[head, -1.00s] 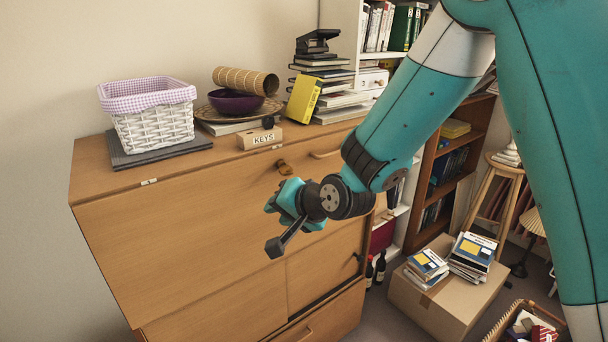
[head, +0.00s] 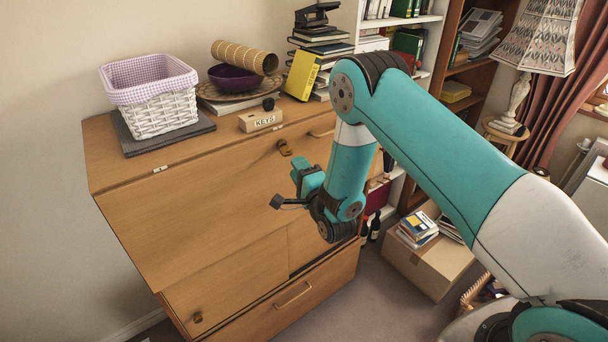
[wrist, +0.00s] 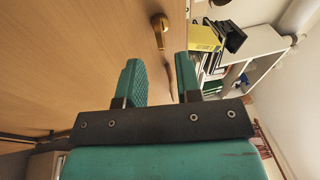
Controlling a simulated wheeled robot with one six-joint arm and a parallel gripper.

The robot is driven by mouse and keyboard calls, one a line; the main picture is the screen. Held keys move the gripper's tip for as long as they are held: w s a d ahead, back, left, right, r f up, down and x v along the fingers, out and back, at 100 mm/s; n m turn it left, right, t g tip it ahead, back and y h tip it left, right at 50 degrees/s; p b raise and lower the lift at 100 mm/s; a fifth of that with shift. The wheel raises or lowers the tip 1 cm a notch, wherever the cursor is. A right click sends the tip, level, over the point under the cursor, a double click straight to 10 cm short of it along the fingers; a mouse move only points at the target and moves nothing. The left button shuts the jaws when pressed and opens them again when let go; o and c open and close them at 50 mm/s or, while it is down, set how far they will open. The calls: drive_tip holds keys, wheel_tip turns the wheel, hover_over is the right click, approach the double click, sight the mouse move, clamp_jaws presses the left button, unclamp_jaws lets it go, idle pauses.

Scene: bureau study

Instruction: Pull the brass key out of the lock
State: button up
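The brass key (head: 284,147) sits at the lock near the top edge of the bureau's wooden front (head: 210,195). It is small in the head view, so key and lock plate are hard to tell apart. In the wrist view the brass key (wrist: 160,30) shows at the top, beyond the fingertips and roughly in line with the gap between them. My gripper (wrist: 157,62) is open, with nothing between its two teal fingers. In the head view my gripper (head: 300,178) is in front of the bureau, below the key and apart from it.
On the bureau top stand a wooden KEYS block (head: 261,121), a white basket (head: 160,107), a purple bowl (head: 235,77) and a yellow book (head: 301,75). A cardboard box (head: 435,265) with books stands on the floor at right. Bare floor (head: 375,300) lies before the bureau.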

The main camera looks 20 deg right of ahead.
sight(289, 155)
drive_tip(key=shift+b+x, duration=1)
drive_tip(key=shift+x, duration=1.85)
drive_tip(key=shift+c, duration=0.2)
clamp_jaws()
drive_tip(key=shift+s, duration=0.15)
drive_tip(key=shift+b+v, duration=0.95)
drive_tip(key=shift+v, duration=1.95)
